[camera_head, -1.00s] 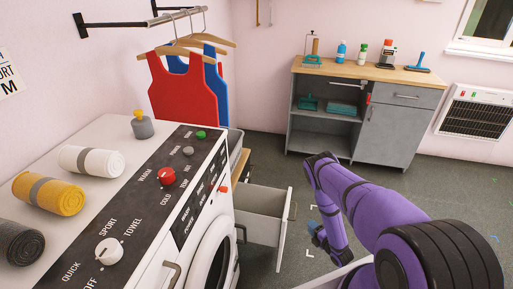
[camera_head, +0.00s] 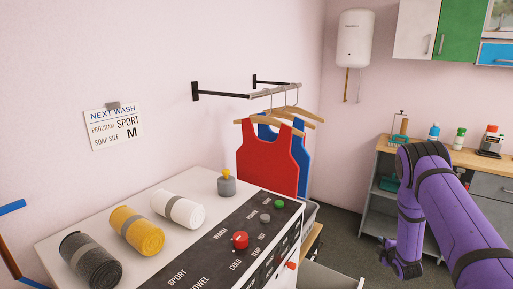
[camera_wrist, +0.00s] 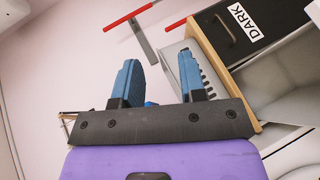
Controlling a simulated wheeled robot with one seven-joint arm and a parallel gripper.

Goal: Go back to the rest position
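My gripper (camera_wrist: 160,78) shows in the wrist view with its two blue fingers apart and nothing between them. In the head view my purple arm is at the right, in front of the grey cabinet, bent with its forearm hanging down. The gripper itself is not clearly visible there. The arm is to the right of the white washing machine (camera_head: 60,245) and apart from it.
Rolled grey (camera_head: 90,260), yellow (camera_head: 137,231) and white (camera_head: 178,210) towels lie on the machine. Red (camera_head: 266,160) and blue tops hang behind it. The grey cabinet (camera_head: 490,187) stands at right. The wrist view shows a black front labelled DARK (camera_wrist: 242,23).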

